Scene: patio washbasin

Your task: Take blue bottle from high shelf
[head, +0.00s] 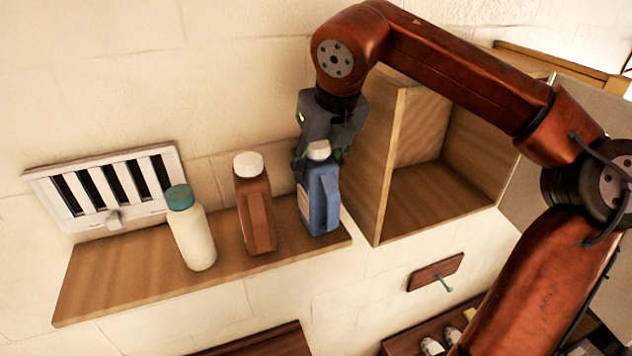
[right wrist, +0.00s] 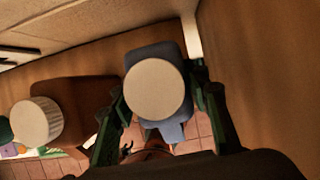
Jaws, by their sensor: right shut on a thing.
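The blue bottle (head: 322,200) with a white cap stands at the right end of the wooden shelf (head: 110,283) in the head view. My right gripper (head: 318,160) reaches down from above and behind it, and its fingers are shut on the bottle near the cap. In the right wrist view the white cap and blue body (right wrist: 152,55) sit between the two green fingers (right wrist: 160,110). The bottle looks upright, and its base appears to be on or very near the shelf. My left gripper is not in view.
A brown bottle (head: 256,210) stands just left of the blue one, and a cream bottle (head: 192,235) with a green cap stands farther left. An open wooden box (head: 388,150) is close on the right. A white vent (head: 85,190) is on the wall behind.

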